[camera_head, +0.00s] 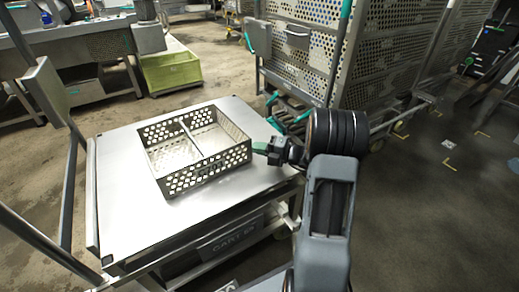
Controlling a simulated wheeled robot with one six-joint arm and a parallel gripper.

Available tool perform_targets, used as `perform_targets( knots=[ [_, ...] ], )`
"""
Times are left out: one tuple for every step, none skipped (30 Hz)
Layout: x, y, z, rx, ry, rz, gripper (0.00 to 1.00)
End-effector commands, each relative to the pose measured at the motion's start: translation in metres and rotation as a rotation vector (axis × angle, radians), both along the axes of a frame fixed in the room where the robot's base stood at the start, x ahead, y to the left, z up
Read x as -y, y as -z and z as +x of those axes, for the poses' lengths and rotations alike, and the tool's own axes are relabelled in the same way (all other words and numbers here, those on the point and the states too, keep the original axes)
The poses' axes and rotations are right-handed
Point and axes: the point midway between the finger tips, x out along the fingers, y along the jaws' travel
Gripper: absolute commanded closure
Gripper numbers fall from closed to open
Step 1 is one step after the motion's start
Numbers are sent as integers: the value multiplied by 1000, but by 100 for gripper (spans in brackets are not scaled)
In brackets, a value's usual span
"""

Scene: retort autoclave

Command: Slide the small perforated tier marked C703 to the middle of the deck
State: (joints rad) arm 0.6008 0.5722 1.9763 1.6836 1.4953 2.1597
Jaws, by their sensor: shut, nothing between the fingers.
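The small perforated tier (208,174) is an open metal basket with round holes in its walls and a divider inside. It stands upright on the steel deck (125,223) of a cart, toward the far right part of the deck. A marking on its near wall is too small to read. My gripper (259,147) is shut and empty, with its green-tipped fingers close to the tier's right wall. I cannot tell whether they touch it.
The deck is bare left of and in front of the tier. An upright metal handle frame (48,92) rises at the cart's left edge. A tall perforated cage (385,58) stands behind at the right. A yellow-green bin (172,72) sits on the floor behind.

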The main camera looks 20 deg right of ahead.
Motion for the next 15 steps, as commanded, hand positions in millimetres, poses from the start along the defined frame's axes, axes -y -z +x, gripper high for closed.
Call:
perform_targets(
  knots=[
    [0,0,0,0,0,0,100],
    [0,-1,1,0,0,0,100],
    [0,-3,3,-1,-1,1,100],
    [0,-4,6,-1,-2,1,100],
    [-1,-6,10,-1,-3,1,100],
    [-1,-7,15,-4,-4,2,100],
    [-1,-8,20,-2,-3,2,100],
    [-2,-8,24,-3,-2,3,100],
    [-2,-7,30,-4,-2,2,100],
    [-3,-7,35,-2,-3,1,100],
    [-3,-6,39,-3,-3,1,100],
    [-3,-6,44,-1,-3,0,100],
    [-3,-5,47,-2,-2,1,100],
    [-3,-4,50,-1,-2,1,100],
    [-3,-3,53,-1,-2,1,100]
  ],
)
